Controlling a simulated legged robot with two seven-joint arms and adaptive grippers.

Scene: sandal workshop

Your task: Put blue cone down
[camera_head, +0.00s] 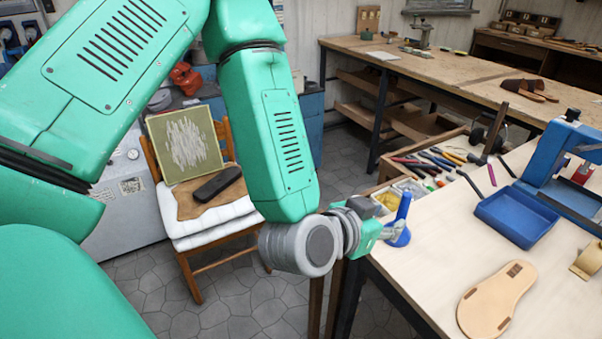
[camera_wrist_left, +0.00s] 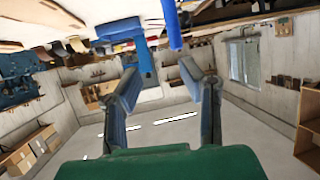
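The blue cone (camera_head: 404,207) stands upright on its wider base at the left edge of the light worktable (camera_head: 400,285). My left gripper (camera_head: 391,229) is right beside the cone's lower part in the head view, and partly overlaps it. In the left wrist view the two fingers (camera_wrist_left: 162,72) are spread, with nothing held between them. There the cone (camera_wrist_left: 174,25) shows at the top, beyond the fingertips and apart from them. My right gripper is in neither view.
A blue tray (camera_head: 513,217) and blue machine (camera_head: 562,165) stand at the right. A tan sole (camera_head: 496,299) lies at the front. A chair (camera_head: 207,226) stands left. The tabletop between cone and sole is clear.

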